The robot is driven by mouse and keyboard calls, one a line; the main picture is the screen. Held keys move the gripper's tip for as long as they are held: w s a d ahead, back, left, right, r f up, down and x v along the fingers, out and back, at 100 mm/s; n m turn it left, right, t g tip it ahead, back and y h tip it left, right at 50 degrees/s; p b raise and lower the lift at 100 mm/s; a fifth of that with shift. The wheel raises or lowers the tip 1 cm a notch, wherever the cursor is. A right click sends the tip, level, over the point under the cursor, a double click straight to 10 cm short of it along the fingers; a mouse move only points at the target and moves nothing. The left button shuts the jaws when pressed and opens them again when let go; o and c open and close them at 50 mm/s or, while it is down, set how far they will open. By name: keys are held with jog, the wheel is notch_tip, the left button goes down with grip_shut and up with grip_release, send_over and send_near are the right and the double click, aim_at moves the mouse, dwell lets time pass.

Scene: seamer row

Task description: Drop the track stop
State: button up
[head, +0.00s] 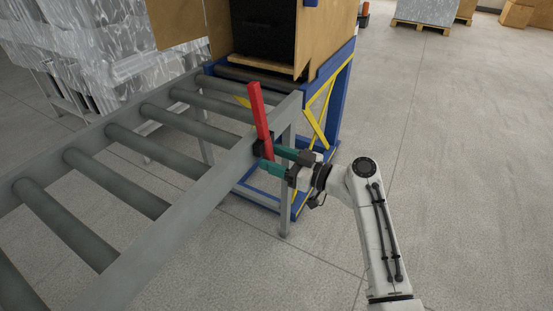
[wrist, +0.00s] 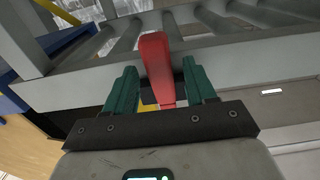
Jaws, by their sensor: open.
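The track stop is a red bar (head: 260,112) on the near side rail of the roller conveyor (head: 178,212). It stands raised above the rail, tilted slightly, with a dark bracket (head: 259,147) at its lower part. My gripper (head: 269,158) is at the outer side of the rail, by the bar's lower end. In the wrist view the red bar (wrist: 158,60) lies between the two green fingers of my gripper (wrist: 161,70). The fingers are apart, with a gap on each side of the bar.
A machine with tan panels (head: 333,35) and a blue frame (head: 338,95) stands at the conveyor's far end. Wrapped pallet loads (head: 100,45) stand behind the conveyor. The grey floor (head: 460,170) to the right is clear, with pallets (head: 423,26) far back.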

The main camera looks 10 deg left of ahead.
aim_at(263, 131)
jog(key=shift+c, duration=0.4)
grip_shut()
jog(key=shift+d+r, duration=0.1)
jog(key=d+r+h+p, duration=0.1)
jog(key=p, duration=0.2)
jog(key=r+g+h+p, duration=0.1)
jog(key=h+p, duration=0.1)
jog(key=p, duration=0.1)
jog(key=shift+s+d+r+p, duration=0.15)
jog(key=shift+s+d+p, duration=0.2)
jog(key=shift+p, duration=0.05)
notch_tip(263, 131, up, 6)
jog(key=d+g+h+p, duration=0.1)
jog(key=g+h+p, duration=0.3)
jog(key=h+p, duration=0.7)
jog(key=shift+s+d+r+h+p, duration=0.2)
jog(key=shift+s+d+h+p, duration=0.1)
jog(key=shift+h, duration=0.3)
jog(key=shift+g, duration=0.3)
